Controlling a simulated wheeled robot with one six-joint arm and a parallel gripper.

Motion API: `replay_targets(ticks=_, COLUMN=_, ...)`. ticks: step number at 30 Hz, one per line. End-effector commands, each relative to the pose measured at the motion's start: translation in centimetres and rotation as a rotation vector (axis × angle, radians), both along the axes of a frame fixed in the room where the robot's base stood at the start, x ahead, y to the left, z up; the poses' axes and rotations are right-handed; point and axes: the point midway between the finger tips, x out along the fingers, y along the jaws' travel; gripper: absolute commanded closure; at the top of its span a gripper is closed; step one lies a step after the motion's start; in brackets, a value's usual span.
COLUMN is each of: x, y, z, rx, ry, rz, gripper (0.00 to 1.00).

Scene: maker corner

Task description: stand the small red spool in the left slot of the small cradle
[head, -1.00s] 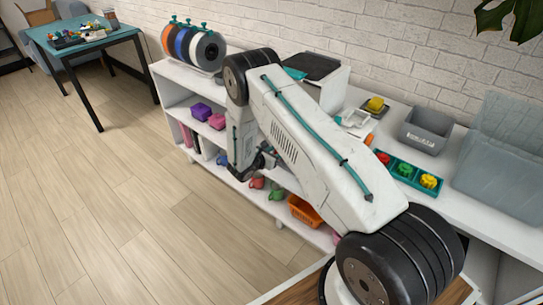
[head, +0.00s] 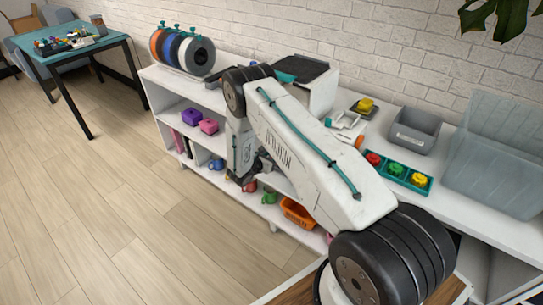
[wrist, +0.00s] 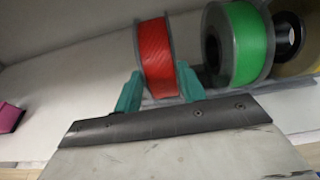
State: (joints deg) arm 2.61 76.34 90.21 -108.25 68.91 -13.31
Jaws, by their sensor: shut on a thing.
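The small red spool (wrist: 155,48) stands between the two teal fingers of my gripper (wrist: 158,78) in the wrist view. The fingers are shut on it, one on each side. A green spool (wrist: 242,42) with dark flanges is just right of it. A thin grey strip (wrist: 250,94) runs below the spools; I cannot tell whether it is part of the small cradle, and I cannot make out its left slot. In the head view my arm reaches into the white shelf unit (head: 160,81), and its links hide the fingers and the red spool.
An olive-yellow spool (wrist: 304,55) is right of the green one. A pink block (wrist: 10,117) is at far left. On the shelf top are a large spool rack (head: 199,58), a grey bin (head: 414,131) and a teal tray (head: 396,172). The floor at left is clear.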

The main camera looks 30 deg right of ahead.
Motion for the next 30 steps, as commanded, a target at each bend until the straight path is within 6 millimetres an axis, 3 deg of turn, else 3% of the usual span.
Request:
replay_targets(ticks=13, x=0.0, y=0.0, z=0.0, rx=-0.001, ry=-0.001, rz=0.000, gripper=1.00)
replay_targets(ticks=14, x=0.0, y=0.0, z=0.0, rx=-0.001, ry=-0.001, rz=0.000, gripper=0.57)
replay_targets(ticks=16, x=0.0, y=0.0, z=0.0, rx=-0.001, ry=0.000, rz=0.000, gripper=0.37)
replay_targets(ticks=25, x=-0.1, y=0.1, z=-0.1, rx=0.001, ry=0.001, rz=0.000, gripper=0.34)
replay_targets(ticks=30, x=-0.6, y=1.8, z=0.4, rx=0.000, ry=0.002, rz=0.002, gripper=0.34)
